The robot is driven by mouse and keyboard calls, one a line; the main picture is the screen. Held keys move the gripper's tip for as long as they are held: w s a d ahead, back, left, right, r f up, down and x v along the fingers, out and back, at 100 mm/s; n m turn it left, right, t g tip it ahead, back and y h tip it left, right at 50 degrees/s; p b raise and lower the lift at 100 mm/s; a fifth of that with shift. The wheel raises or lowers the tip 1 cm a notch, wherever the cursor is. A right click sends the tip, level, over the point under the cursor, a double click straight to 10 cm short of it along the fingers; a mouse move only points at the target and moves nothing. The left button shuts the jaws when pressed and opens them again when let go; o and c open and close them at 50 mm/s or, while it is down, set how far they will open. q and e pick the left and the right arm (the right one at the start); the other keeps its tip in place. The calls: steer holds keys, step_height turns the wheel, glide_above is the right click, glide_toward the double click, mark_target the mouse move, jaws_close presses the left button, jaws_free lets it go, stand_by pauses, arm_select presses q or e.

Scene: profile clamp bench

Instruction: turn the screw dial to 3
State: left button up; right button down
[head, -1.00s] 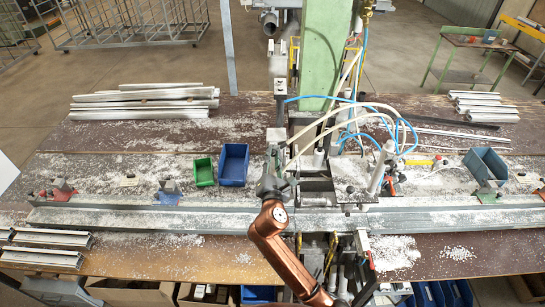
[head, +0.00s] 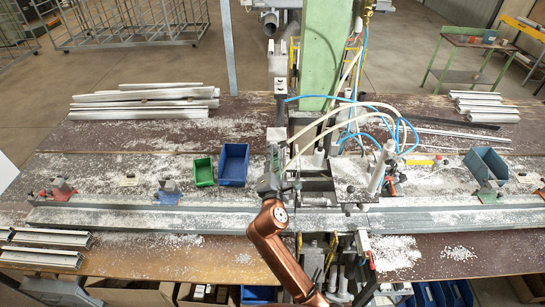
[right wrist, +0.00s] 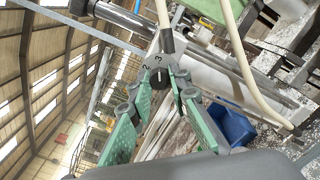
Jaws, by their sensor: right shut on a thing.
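In the right wrist view, the screw dial (right wrist: 160,77) is a small dark round knob with a pale marked face behind it. A 3 seems to show near its top. I cannot read where its pointer stands. My right gripper (right wrist: 162,86) has green-padded fingers that close in on the knob from both sides and are shut on it. In the head view, my right gripper (head: 270,172) is at the machine in the bench's middle, left of the green column. It hides the dial there. My left gripper is not in view.
White hoses and blue tubes (head: 401,125) loop right of the column, and a pale hose (right wrist: 238,50) passes near the dial in the wrist view. A green bin (head: 203,172) and a blue bin (head: 233,165) stand left of my gripper. A long metal rail (head: 130,218) crosses the bench.

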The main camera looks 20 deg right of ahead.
steer(key=c, duration=1.8)
jaws_free()
steer(key=shift+s, duration=0.1)
steer(key=v, duration=1.2)
